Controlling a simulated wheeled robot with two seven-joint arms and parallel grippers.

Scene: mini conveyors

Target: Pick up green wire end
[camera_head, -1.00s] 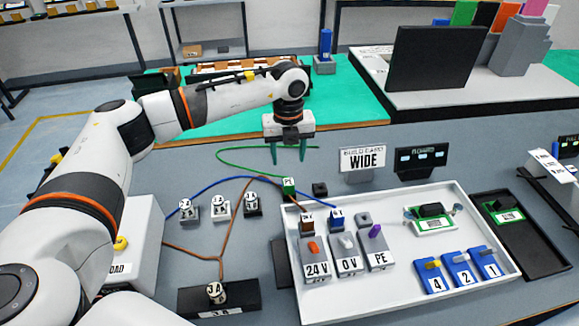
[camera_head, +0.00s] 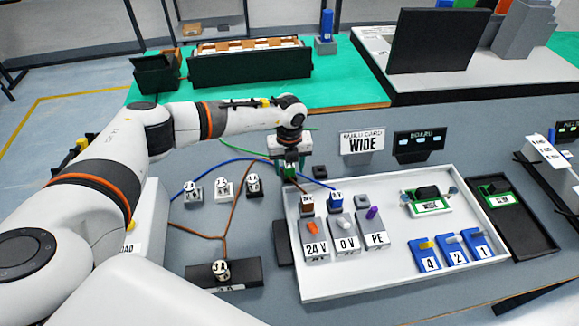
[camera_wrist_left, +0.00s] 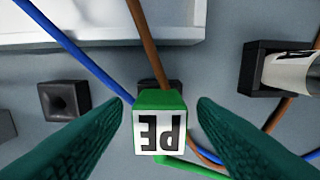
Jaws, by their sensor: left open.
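The green wire end (camera_wrist_left: 160,100) is a small green block with a white face marked PE, upside down in the left wrist view. Its green wire (camera_wrist_left: 190,166) runs off below it. My left gripper (camera_wrist_left: 160,115) is open, with one teal finger on each side of the block and gaps visible between them. In the head view the left gripper (camera_head: 290,165) hangs over the green block (camera_head: 291,170), partly hiding it. My right gripper is not in view.
Blue and brown wires (camera_wrist_left: 150,40) pass close by the block. A white tray (camera_head: 400,275) with 24V, 0V and PE blocks stands to the right. Fuse-like holders (camera_head: 223,190) stand to the left. A black socket (camera_wrist_left: 65,100) lies beside the block.

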